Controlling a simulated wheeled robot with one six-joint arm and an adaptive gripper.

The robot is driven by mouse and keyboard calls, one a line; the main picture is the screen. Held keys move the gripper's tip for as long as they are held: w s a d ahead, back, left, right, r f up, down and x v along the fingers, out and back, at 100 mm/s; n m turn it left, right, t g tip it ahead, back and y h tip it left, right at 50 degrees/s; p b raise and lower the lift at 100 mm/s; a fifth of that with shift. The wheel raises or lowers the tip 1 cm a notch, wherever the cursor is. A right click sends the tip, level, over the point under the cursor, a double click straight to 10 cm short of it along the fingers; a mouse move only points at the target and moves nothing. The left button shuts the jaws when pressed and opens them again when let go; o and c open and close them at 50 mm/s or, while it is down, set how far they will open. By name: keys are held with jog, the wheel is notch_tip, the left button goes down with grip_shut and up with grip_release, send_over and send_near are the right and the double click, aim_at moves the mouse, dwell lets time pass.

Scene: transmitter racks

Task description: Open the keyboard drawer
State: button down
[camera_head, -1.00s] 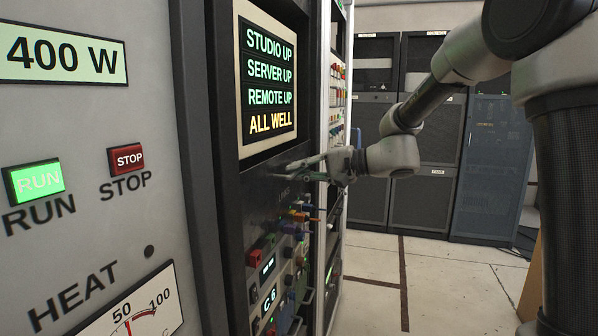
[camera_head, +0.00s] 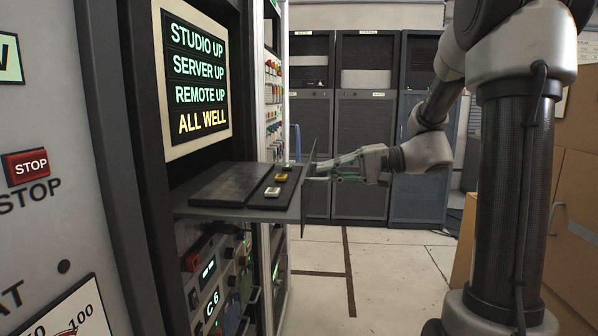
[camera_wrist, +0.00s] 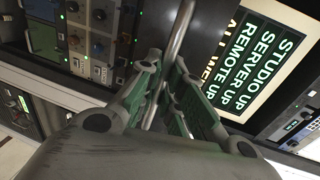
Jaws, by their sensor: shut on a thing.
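The keyboard drawer (camera_head: 238,212) stands out from the dark rack, below the lit status screen (camera_head: 196,82). A dark keyboard (camera_head: 225,185) and several small items, one of them pale (camera_head: 272,192), lie on it. The drawer's upright front panel (camera_head: 308,200) faces my gripper (camera_head: 316,171). In the wrist view a grey metal bar, the drawer's handle (camera_wrist: 182,35), runs between the green-padded fingers of my gripper (camera_wrist: 172,80), which are shut on it. The exact contact is partly hidden by the fingers.
Knobs and switches (camera_head: 215,285) fill the rack below the drawer. A grey cabinet with a red STOP button (camera_head: 26,167) is at the left. Cardboard boxes (camera_head: 575,220) stand at the right behind my arm. The pale floor (camera_head: 385,270) in the middle is clear.

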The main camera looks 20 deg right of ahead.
jog(key=shift+f+v, duration=0.1)
jog(key=shift+v, duration=0.55)
jog(key=shift+f+v, duration=0.15)
jog(key=shift+v, duration=0.5)
jog(key=c, duration=1.6)
grip_release()
jog(key=shift+o, duration=0.2)
jog(key=v, duration=1.2)
